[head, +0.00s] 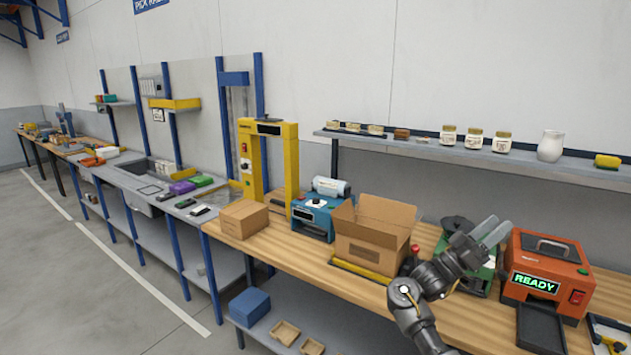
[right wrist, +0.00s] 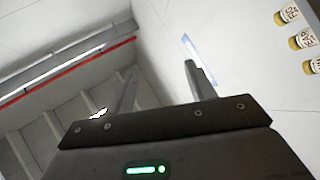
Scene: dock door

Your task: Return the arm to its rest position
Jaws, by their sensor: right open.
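My right arm (head: 437,274) comes up from the bottom of the head view over the wooden bench. Its gripper (head: 492,228) is raised in front of the green machine and left of the orange machine. In the right wrist view the two fingers of my right gripper (right wrist: 160,85) stand well apart, with nothing between them. Beyond them are only the wall, the ceiling and a few jars. My left gripper is not in either view.
An open cardboard box (head: 375,237) stands left of my right arm. The orange machine (head: 548,270) with a READY display stands close on the right. The wooden bench (head: 300,262) has some bare surface. A shelf (head: 480,156) with jars (head: 473,138) runs along the wall behind.

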